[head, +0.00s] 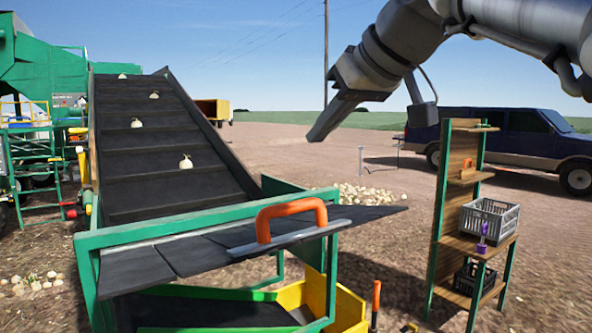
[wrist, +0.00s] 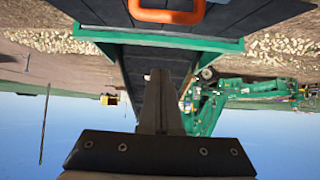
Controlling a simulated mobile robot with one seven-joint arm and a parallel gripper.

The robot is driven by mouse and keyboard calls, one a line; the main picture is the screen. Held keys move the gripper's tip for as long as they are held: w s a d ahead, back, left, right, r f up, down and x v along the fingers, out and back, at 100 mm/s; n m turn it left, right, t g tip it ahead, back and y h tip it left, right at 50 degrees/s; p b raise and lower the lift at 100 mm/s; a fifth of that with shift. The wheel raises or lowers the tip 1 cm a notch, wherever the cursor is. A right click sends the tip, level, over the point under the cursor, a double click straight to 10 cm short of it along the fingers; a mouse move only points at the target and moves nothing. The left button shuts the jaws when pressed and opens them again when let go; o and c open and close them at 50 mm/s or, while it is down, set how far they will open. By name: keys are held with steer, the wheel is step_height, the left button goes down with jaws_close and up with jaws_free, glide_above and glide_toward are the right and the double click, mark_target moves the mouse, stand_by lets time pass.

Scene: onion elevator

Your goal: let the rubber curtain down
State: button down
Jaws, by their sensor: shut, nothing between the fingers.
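The black rubber curtain (head: 190,254) lies raised and nearly flat across the front of the green elevator frame (head: 200,229). Its strips lie side by side, and its right end sticks out past the frame. A grey metal bar (head: 330,230) runs along it with an orange handle (head: 291,205) standing on top. My gripper (head: 316,137) is shut and empty, in the air above and behind the handle, apart from it. In the wrist view, which looks upside down, the shut fingers (wrist: 158,77) point toward the belt, and the handle (wrist: 165,16) shows at the top edge.
The dark belt (head: 150,160) slopes up behind the curtain with a few onions (head: 186,162) on it. A yellow bin (head: 345,310) stands under the frame. A wooden shelf (head: 455,240) with a grey crate (head: 489,218) stands at right. Air around my gripper is free.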

steer(key=p, duration=0.1)
glide_above(297, 207)
steer(key=w, duration=0.2)
steer(key=f, duration=0.4)
steer(key=a+f, duration=0.1)
steer(key=f, duration=0.1)
steer(key=shift+s+f, duration=0.1)
steer(key=shift+s, duration=0.15)
steer(key=shift+s+d+f, duration=0.25)
steer(key=shift+s+f, duration=0.05)
steer(key=shift+f, duration=0.3)
steer(key=shift+s+d+f, duration=0.2)
steer(key=shift+s+f, duration=0.05)
steer(key=shift+f, duration=0.35)
steer(key=shift+s+d+f, duration=0.1)
steer(key=shift+s+f, duration=0.05)
steer(key=shift+f, duration=0.45)
steer(key=shift+f, duration=0.15)
